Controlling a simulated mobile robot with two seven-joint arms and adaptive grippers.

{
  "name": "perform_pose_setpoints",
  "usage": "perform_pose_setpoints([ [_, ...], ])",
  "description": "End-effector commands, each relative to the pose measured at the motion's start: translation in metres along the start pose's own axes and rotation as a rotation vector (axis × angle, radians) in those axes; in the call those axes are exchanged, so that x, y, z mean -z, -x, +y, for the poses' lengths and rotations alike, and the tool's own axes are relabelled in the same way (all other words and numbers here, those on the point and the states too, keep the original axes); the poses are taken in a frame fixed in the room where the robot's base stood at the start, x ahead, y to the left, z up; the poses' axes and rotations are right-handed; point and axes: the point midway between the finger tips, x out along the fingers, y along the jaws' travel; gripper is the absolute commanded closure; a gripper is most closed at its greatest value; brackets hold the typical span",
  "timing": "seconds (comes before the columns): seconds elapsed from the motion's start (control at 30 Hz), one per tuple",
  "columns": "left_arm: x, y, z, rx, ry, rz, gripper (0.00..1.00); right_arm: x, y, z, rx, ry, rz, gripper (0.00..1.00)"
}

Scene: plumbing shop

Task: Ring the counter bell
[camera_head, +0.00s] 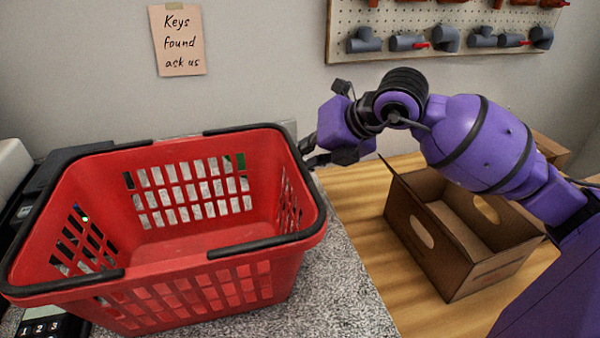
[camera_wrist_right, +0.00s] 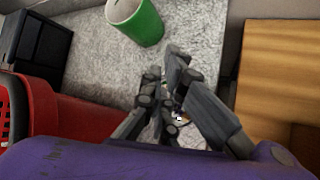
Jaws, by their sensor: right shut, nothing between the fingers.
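My right gripper (camera_head: 309,150) reaches over the counter behind the right rear corner of the red basket. Its fingers are shut and empty. In the right wrist view the gripper (camera_wrist_right: 163,78) points over the speckled grey counter. A small shiny patch with white and gold tones (camera_wrist_right: 179,118) shows between the finger links; it may be part of the counter bell, but the fingers cover most of it. I cannot tell whether the gripper touches it. In the head view no bell shows; the basket and my gripper hide that area. My left gripper is not in view.
The red basket (camera_head: 200,290) with black handles fills the left of the counter (camera_head: 345,300). A green cylinder (camera_wrist_right: 147,27) stands beyond my fingers. An open cardboard box (camera_head: 440,255) sits on the wooden surface (camera_head: 365,190) at right. A keypad device (camera_head: 45,325) is at front left.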

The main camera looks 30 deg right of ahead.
Motion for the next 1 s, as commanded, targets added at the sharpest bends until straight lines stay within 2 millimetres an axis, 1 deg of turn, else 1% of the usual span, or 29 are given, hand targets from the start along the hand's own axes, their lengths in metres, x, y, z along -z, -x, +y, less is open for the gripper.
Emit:
perform_pose_setpoints([
  [0.2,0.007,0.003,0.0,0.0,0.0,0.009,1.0,-0.006,0.008,0.006,-0.001,0.0,-0.001,1.0],
  [0.57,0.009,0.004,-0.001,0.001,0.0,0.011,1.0,-0.007,0.009,0.007,0.0,0.0,-0.001,1.0],
  [0.67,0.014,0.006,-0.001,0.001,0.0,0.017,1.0,-0.011,0.015,0.011,-0.001,0.001,-0.003,1.0],
  [1.0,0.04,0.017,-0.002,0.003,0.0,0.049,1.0,-0.029,0.04,0.029,-0.003,0.002,-0.005,1.0],
])
